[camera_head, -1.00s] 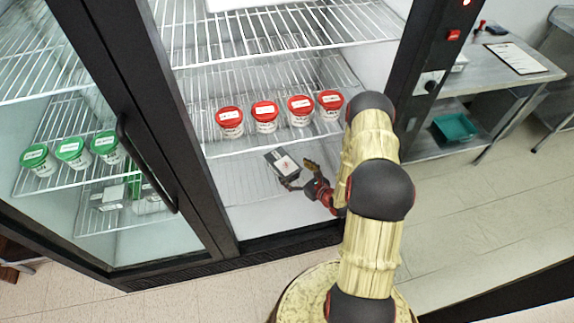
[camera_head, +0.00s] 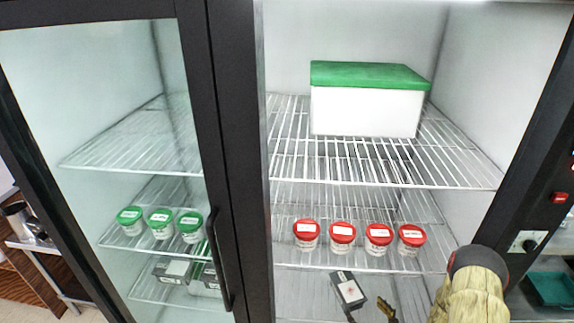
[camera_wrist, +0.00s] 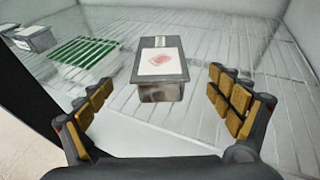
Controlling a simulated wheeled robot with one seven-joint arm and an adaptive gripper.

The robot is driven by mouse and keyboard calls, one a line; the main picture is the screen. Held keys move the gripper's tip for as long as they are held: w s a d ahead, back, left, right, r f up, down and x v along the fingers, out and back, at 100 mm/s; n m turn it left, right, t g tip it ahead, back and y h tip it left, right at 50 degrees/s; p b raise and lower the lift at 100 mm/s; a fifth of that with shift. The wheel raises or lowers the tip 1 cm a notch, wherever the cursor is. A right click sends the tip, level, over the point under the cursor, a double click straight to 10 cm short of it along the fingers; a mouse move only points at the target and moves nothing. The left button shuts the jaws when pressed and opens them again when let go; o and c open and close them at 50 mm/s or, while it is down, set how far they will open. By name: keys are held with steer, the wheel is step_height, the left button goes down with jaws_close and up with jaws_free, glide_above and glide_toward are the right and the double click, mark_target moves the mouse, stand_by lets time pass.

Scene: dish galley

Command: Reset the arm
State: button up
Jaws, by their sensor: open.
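My gripper (camera_head: 369,311) shows at the bottom of the head view, low inside the open fridge. In the wrist view my gripper (camera_wrist: 165,98) has its yellow-padded fingers wide apart and holds nothing. A small dark box (camera_head: 348,290) with a white label and red mark lies just beyond the fingers. In the wrist view the box (camera_wrist: 160,68) is centred ahead, between the finger lines, with visible gaps at both sides. Part of my arm (camera_head: 470,297) shows at lower right; the rest is out of frame.
Several red-lidded tubs (camera_head: 342,235) stand on the wire shelf above the box. A green-lidded white container (camera_head: 366,100) sits on a higher shelf. Green-lidded tubs (camera_head: 160,222) show behind the left door (camera_head: 236,165). The fridge's right frame (camera_head: 545,150) stands beside my arm.

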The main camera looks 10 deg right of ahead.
steer(key=s+a+n+g+y, duration=0.2)
steer(key=s+a+n+y, duration=0.15)
steer(key=a, duration=0.55)
steer(key=s+a+r+n+g+y, duration=0.6)
steer(key=s+a+r+n+g, duration=0.35)
steer(key=r+n, duration=0.3)
steer(key=s+d+r+n+g+h, duration=0.1)
steer(key=s+r+n+g+h, duration=0.1)
steer(key=s+r+n+h, duration=0.45)
steer(key=s+d+r+n+g+h, duration=0.1)
steer(key=s+d+r+n+h, duration=0.15)
steer(key=r+n, duration=0.55)
steer(key=a+r+n+t+h, duration=0.1)
steer(key=a+r+n+t, duration=0.1)
steer(key=r, duration=0.7)
steer(key=s+a+r+n+t+h, duration=0.1)
steer(key=a+r+n+t, duration=0.1)
steer(key=r, duration=0.7)
steer(key=shift+s+a+r+t, duration=0.25)
steer(key=shift+a+t, duration=0.4)
steer(key=shift+t, duration=0.3)
steer(key=shift+h, duration=0.25)
steer(key=shift+c, duration=0.4)
